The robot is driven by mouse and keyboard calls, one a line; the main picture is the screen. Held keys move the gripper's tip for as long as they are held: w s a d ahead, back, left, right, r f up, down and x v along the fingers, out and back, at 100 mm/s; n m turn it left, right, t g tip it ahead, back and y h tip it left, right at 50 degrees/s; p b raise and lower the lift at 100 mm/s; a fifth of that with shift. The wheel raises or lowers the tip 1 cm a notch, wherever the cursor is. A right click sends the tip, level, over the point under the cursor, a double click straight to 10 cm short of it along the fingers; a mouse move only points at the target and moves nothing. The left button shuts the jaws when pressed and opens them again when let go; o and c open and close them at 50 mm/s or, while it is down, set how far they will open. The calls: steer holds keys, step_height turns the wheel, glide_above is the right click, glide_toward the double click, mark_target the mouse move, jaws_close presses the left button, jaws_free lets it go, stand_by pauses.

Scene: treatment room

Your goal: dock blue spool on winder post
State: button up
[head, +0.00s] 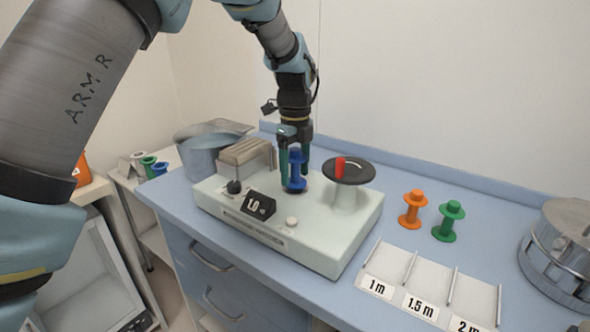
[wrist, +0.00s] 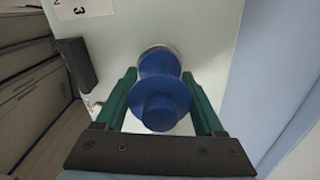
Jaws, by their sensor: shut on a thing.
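The blue spool (head: 297,170) is upright between the fingers of my gripper (head: 294,176), over the top of the pale winder box (head: 325,238). My gripper points down and is shut on the spool. In the wrist view the spool (wrist: 161,103) sits between the two teal fingers, and its far flange overlaps a pale metallic disc (wrist: 150,48) on the winder. The winder post itself is hidden by the spool. I cannot tell whether the spool's lower flange rests on the disc or is slightly above it.
A dark crank disc with a red knob (head: 340,167) stands close right of my gripper; a ribbed block (head: 246,155) is on its left. An orange spool (head: 412,209) and a green spool (head: 448,221) stand right, behind a labelled rack (head: 425,280). A metal carousel (head: 560,250) is far right.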

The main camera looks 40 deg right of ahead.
mark_target(294, 149)
steer(key=shift+f, duration=0.6)
steer(key=o, duration=1.1)
steer(key=shift+c, duration=0.2)
steer(key=shift+r, duration=0.1)
steer(key=shift+r+p, duration=3.75)
steer(key=shift+r, duration=1.75)
